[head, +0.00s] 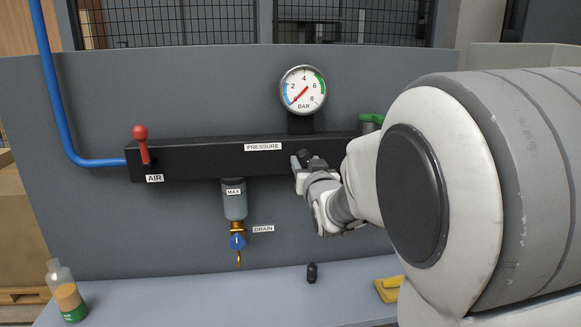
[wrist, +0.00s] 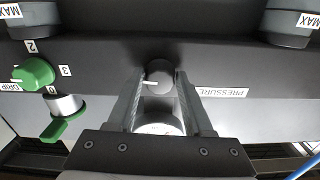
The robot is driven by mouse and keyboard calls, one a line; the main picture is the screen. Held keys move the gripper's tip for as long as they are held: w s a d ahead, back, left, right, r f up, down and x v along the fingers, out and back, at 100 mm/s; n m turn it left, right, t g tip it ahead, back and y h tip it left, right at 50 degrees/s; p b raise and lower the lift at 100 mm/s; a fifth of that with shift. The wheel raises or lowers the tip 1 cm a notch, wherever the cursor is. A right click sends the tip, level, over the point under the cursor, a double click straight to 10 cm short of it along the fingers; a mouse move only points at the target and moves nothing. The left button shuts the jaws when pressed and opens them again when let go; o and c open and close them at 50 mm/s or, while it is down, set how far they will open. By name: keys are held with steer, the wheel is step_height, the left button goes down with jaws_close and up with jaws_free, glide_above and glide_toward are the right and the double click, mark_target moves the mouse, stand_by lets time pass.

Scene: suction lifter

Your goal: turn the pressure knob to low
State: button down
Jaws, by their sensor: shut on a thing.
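The black pressure knob (wrist: 158,76) sits between my gripper's two fingers (wrist: 160,85) in the wrist view, with a white pointer line toward the left of that picture. My gripper (head: 303,160) is shut on it at the front of the black manifold bar (head: 200,160). In the head view my fingers largely hide the knob. The PRESSURE label (head: 263,146) is just left of the gripper. The round gauge (head: 303,90) stands above the bar, its red needle pointing to the lower left, near the bottom of the scale. No low marking is readable at the knob.
A red AIR lever (head: 141,143) stands upright on the left. A clear bowl with a blue DRAIN valve (head: 237,241) hangs below. A green drip knob (wrist: 35,74) is beside my gripper in the wrist view. A bottle (head: 66,292), black piece (head: 312,273) and yellow cloth (head: 388,289) are on the bench.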

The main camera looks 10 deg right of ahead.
steer(key=n+b, duration=0.8)
steer(key=n, duration=0.6)
steer(key=shift+d+f, duration=0.1)
steer(key=shift+d, duration=0.05)
steer(key=n+b, duration=0.2)
steer(key=n, duration=0.2)
steer(key=shift+n, duration=0.5)
steer(key=shift+c, duration=2.1)
jaws_free()
steer(key=shift+s, duration=0.1)
